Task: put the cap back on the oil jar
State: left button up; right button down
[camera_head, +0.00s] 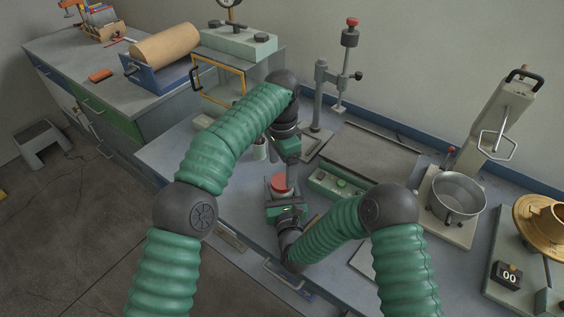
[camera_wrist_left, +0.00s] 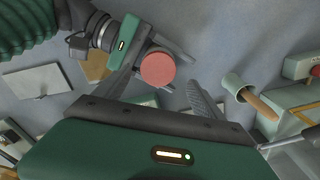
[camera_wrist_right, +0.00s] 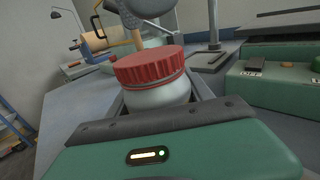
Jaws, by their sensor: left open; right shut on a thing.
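The oil jar (camera_wrist_right: 158,95) is pale with a ribbed red cap (camera_wrist_right: 150,66) resting on its mouth, looking level in the right wrist view. I cannot tell whether it is screwed tight. My right gripper (camera_head: 283,200) is shut around the jar's body, which stands upright between its fingers. My left gripper (camera_head: 288,178) points down over the jar from above. In the left wrist view its fingers (camera_wrist_left: 163,84) are spread wide, with the round red cap top (camera_wrist_left: 158,69) between and beyond them. The left gripper is empty.
A pale cup with a wooden handle (camera_wrist_left: 240,88) stands near the jar. A green-fronted device (camera_head: 342,184) and a metal stand (camera_head: 318,110) are close on the right and behind. A steel pot (camera_head: 459,196) is farther right.

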pick_arm(q)
jog(key=shift+r, duration=1.9)
pick_arm(e)
jog(key=shift+c, duration=1.6)
grip_release()
